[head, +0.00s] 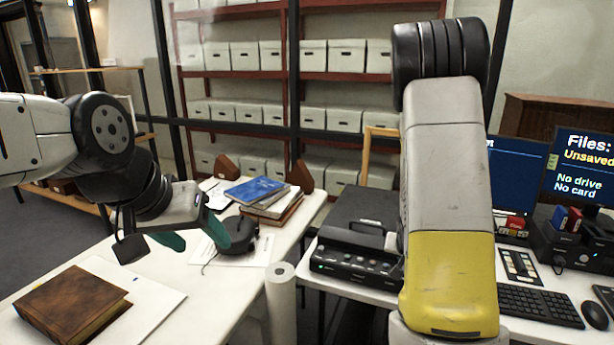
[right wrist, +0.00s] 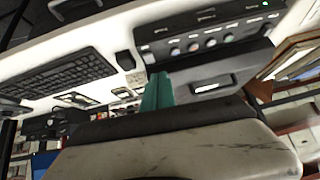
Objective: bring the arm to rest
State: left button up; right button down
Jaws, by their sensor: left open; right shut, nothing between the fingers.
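My left gripper (head: 204,238) hangs over the left table in the head view, its two green fingers spread apart with nothing seen between them. My right arm (head: 447,200) stands upright in the middle right of the head view, grey with a yellow band, and hides part of the desk behind it. Its gripper does not show there. In the right wrist view my right gripper (right wrist: 158,92) has its green fingers together and empty. The desk with its equipment shows beyond them in a tilted picture.
A brown book (head: 72,304) lies on a white board on the left table. A blue book (head: 255,190) tops a stack behind the left gripper. A white roll (head: 281,300) stands at the table edge. A black device (head: 354,255) and keyboard (head: 540,304) occupy the right desk.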

jog(key=s+a+r+n+y, duration=0.2)
jog(key=s+a+r, duration=0.45)
jog(key=r, duration=0.35)
jog(key=s+a+r+n+y, duration=0.1)
jog(key=s+a+r+y, duration=0.2)
jog(key=s+a+r, duration=0.45)
jog(key=s+a+r+n+g, duration=0.1)
jog(key=s+a+r+n, duration=0.1)
jog(key=s+r, duration=0.5)
jog(key=shift+s+a+n, duration=0.4)
jog(key=shift+s+a, duration=0.3)
jog(key=shift+a, duration=0.15)
